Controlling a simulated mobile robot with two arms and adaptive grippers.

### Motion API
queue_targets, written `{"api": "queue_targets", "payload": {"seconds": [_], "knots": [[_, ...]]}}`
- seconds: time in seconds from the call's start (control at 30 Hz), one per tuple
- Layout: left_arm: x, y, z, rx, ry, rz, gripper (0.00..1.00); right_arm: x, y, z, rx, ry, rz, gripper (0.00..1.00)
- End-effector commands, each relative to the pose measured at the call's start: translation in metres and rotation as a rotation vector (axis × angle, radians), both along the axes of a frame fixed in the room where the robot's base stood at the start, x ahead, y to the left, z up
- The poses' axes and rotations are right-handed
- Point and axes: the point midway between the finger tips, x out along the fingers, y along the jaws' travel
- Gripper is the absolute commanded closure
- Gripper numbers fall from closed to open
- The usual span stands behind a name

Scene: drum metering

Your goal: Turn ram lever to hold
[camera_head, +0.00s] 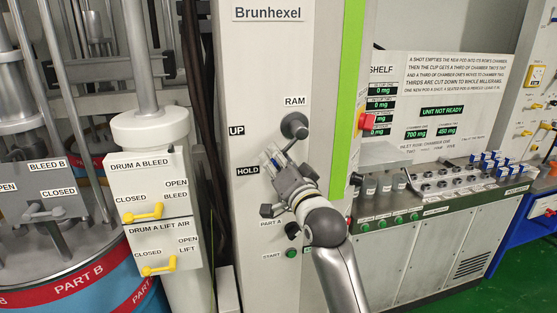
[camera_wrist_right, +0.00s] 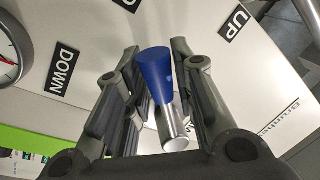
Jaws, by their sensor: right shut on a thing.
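The ram lever's dark round hub (camera_head: 295,126) sits on the pale panel below the RAM label (camera_head: 295,101). Its arm slants down and left from the hub toward my right gripper (camera_head: 274,160), beside the HOLD label (camera_head: 248,170). In the right wrist view the lever's blue grip (camera_wrist_right: 156,68) and metal shaft (camera_wrist_right: 174,130) lie between the two fingers. My right gripper is shut on the lever. The UP label (camera_head: 236,131) is higher on the left. The wrist view also shows UP (camera_wrist_right: 234,22) and DOWN (camera_wrist_right: 63,66). My left gripper is not in view.
Left stand the drum A bleed valve (camera_head: 140,214) and lift air valve (camera_head: 158,267) with yellow handles, and a Part B drum (camera_head: 75,285). A START button (camera_head: 291,253) is below my wrist. Right is a control console (camera_head: 440,180). A gauge (camera_wrist_right: 10,55) shows in the wrist view.

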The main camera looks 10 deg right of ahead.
Motion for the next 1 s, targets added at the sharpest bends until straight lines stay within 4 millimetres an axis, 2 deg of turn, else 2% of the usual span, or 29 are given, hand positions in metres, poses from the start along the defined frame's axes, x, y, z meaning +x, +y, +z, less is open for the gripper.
{"api": "queue_targets", "payload": {"seconds": [0.4, 0.43, 0.6, 1.0], "knots": [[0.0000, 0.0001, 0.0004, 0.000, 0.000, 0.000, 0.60, -0.0001, 0.0004, 0.0013, 0.009, -0.002, 0.001, 1.00], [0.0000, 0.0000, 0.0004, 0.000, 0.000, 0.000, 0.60, -0.0002, 0.0005, 0.0013, 0.009, -0.002, 0.000, 0.74], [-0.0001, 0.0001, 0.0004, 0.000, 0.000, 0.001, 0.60, -0.0002, 0.0005, 0.0012, 0.009, -0.002, 0.000, 0.53], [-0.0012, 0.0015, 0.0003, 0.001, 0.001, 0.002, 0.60, -0.0039, -0.0002, 0.0000, 0.007, -0.001, 0.000, 0.53]]}}
